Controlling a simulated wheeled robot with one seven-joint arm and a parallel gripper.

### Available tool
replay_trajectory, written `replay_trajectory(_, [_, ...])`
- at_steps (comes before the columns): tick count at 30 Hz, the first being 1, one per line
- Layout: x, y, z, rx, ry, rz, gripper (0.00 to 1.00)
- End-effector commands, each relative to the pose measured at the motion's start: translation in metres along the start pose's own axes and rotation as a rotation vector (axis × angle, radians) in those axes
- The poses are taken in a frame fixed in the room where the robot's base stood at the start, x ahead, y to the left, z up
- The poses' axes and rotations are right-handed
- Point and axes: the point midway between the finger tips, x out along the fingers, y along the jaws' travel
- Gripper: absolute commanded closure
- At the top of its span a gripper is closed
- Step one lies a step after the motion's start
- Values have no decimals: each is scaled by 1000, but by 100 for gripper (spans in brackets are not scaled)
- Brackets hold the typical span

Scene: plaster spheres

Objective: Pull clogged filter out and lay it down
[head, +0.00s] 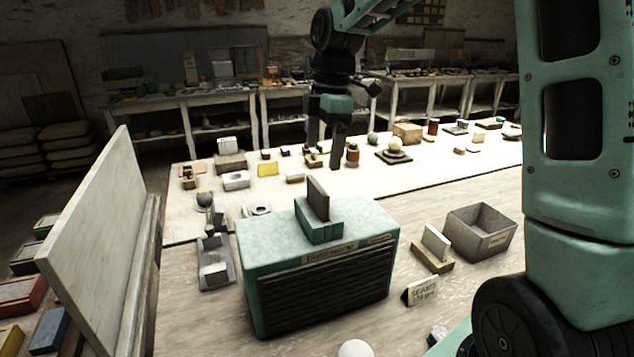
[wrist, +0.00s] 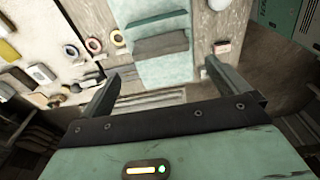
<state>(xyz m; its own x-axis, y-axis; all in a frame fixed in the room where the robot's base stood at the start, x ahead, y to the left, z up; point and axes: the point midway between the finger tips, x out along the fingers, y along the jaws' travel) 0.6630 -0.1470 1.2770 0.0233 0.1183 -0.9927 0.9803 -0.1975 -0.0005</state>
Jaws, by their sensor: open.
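A dark grey-brown filter plate (head: 318,198) stands upright in a teal slot holder (head: 320,232) on top of the teal louvred box (head: 310,258). It also shows between my fingers in the wrist view, as a grey-brown slab (wrist: 161,43) on teal. My gripper (head: 325,160) is open and empty, above the plate and apart from it. The fingertips also show in the wrist view (wrist: 163,70). A clean white plate (head: 435,242) stands in a wooden stand (head: 432,260) right of the box. The plate's lower part is hidden in the holder.
An open grey bin (head: 480,232) with a label stands at the right. A small sign (head: 420,291) stands near the box. A large pale board (head: 100,250) rises at the left. A grey metal fixture (head: 214,265) sits left of the box. Several small objects cover the back cloth.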

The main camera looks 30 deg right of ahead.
Motion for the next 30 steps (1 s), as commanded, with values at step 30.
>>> replay_trajectory(30, [104,0,0,1,0,1,0])
